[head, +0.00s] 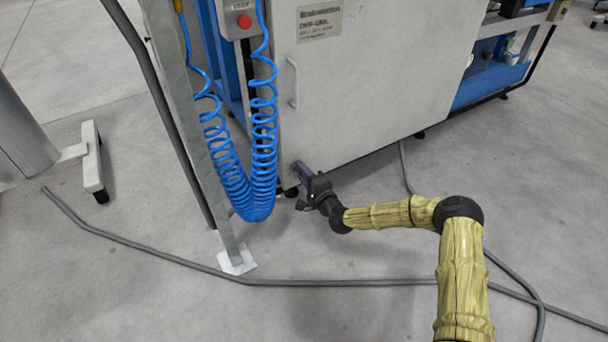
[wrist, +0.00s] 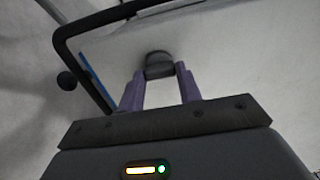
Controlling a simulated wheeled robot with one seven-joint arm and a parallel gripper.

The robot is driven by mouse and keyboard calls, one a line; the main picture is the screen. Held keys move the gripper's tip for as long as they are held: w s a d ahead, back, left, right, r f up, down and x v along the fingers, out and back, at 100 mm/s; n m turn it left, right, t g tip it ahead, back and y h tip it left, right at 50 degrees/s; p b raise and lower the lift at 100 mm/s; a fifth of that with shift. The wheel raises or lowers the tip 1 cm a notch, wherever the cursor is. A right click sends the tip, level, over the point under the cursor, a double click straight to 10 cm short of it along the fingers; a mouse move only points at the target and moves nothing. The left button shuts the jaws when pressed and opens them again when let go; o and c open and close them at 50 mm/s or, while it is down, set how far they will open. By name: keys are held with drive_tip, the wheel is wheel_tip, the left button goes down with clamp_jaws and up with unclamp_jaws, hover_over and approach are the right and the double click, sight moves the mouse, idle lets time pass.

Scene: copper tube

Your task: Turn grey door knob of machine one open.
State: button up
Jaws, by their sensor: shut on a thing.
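The white door of the machine (head: 370,80) appears closed in the head view, with a thin handle higher on its left side. My gripper (head: 300,172) is at the door's lower left corner, close above the floor. In the wrist view the dark grey knob (wrist: 158,63) sits on the pale door panel, between the tips of my gripper's two purple fingers (wrist: 160,76). The gripper is shut on the knob. In the head view the fingers mostly hide the knob, so I cannot tell its turn angle.
Coiled blue hoses (head: 262,140) hang just left of my gripper, beside a grey metal post (head: 190,120) with a floor plate. Grey cables (head: 330,283) cross the floor below my arm. A red button box (head: 240,18) is at the top. Open floor lies right of the arm.

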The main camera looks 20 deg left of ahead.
drive_tip(key=o, duration=1)
drive_tip(key=p+v, duration=0.7)
drive_tip(key=v, duration=1)
drive_tip(key=shift+s+d, duration=0.15)
drive_tip(key=shift+s, duration=0.05)
